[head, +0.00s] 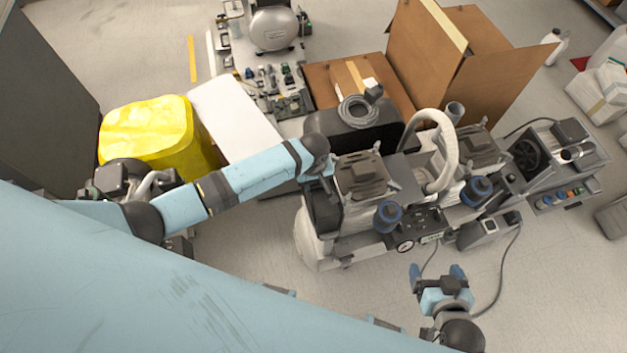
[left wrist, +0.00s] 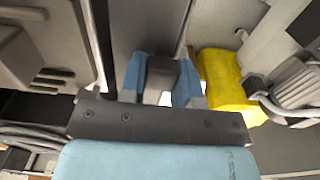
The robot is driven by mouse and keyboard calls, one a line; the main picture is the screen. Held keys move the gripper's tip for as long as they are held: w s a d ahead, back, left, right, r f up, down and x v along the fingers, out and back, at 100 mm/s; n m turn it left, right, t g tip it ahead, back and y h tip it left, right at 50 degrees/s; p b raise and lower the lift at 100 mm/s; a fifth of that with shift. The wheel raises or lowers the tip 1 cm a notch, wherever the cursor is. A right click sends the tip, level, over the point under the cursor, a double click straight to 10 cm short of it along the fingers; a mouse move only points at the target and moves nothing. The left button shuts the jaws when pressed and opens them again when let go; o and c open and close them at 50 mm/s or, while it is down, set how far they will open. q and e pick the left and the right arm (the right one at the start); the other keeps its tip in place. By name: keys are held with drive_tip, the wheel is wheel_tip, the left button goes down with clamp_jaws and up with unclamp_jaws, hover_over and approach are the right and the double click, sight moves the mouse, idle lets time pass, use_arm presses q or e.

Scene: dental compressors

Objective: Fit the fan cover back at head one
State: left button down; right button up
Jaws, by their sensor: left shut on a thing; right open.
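The twin-head compressor stands right of centre in the head view, with a left head (head: 365,177) and a right head (head: 472,147). My left gripper (head: 327,180) is at the left end of the left head. In the left wrist view its blue fingers (left wrist: 163,88) are shut on a dark grey part (left wrist: 160,72), which I take to be the fan cover. A dark boxy piece (head: 322,212) shows below this gripper at that end; I cannot tell whether it is seated. My right gripper (head: 437,274) is open and empty, in front of the compressor.
A black tank (head: 350,136) with a coiled hose (head: 358,110) lies behind the left head. A cardboard box (head: 425,50) stands behind. A yellow-covered object (head: 150,130) and a white panel (head: 235,118) are at left. A cable runs over the floor near my right gripper.

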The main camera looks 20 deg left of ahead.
use_arm(q)
wheel_tip(320, 180, down, 6)
drive_tip(key=b, duration=0.6)
drive_tip(key=shift+r, duration=0.25)
wheel_tip(320, 180, down, 2)
drive_tip(key=b, duration=0.3)
drive_tip(key=shift+f, duration=0.25)
wheel_tip(320, 180, down, 5)
drive_tip(key=b, duration=0.5)
use_arm(e)
wheel_tip(320, 180, down, 9)
drive_tip(key=a, duration=0.1)
drive_tip(key=shift+w, duration=0.45)
use_arm(q)
drive_tip(key=shift+f, duration=0.1)
drive_tip(key=shift+p, duration=0.7)
use_arm(e)
drive_tip(key=shift+w+r, duration=0.1)
drive_tip(key=shift+r, duration=0.5)
use_arm(q)
drive_tip(key=shift+f+p, duration=0.25)
drive_tip(key=shift+p, duration=0.65)
use_arm(e)
drive_tip(key=shift+r, duration=0.95)
